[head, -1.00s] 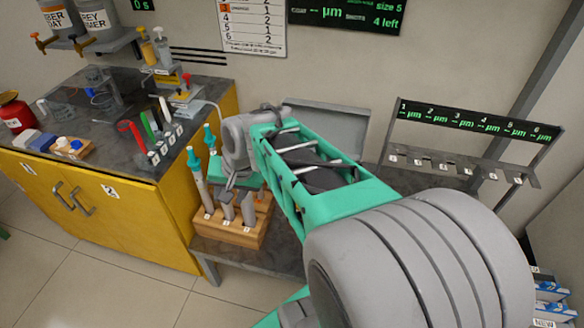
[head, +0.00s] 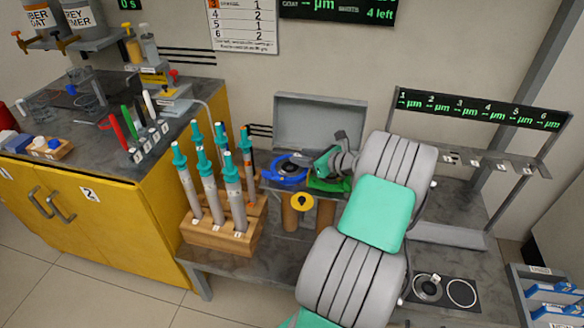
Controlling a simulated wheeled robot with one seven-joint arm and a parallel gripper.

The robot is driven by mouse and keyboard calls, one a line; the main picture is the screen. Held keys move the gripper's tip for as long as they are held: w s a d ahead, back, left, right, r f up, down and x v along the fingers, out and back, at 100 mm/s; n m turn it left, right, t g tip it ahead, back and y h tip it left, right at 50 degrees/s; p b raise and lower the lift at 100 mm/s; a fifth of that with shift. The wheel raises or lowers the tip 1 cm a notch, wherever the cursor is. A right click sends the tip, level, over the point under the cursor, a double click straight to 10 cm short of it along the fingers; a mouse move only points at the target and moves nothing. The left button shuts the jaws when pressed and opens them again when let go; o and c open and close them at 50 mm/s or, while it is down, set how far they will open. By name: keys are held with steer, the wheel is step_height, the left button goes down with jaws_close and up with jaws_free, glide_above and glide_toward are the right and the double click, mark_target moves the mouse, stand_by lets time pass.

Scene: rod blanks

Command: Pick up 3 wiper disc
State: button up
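I cannot read which is number 3. My gripper (head: 328,165) is over the case, close to the green piece and right of the blue one. Its fingertips are small and partly hidden, so contact and opening are unclear.
A wooden rack (head: 222,236) of teal-topped tools stands left of the case. A numbered rail (head: 490,160) stands at the right. A black plate (head: 445,291) with two round places lies at the front right. A yellow cabinet (head: 110,215) borders the left.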

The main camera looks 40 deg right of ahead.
steer(key=shift+w+a+f, duration=0.1)
steer(key=shift+w+f, duration=0.1)
steer(key=shift+w, duration=0.3)
steer(key=shift+c, duration=0.5)
jaws_close()
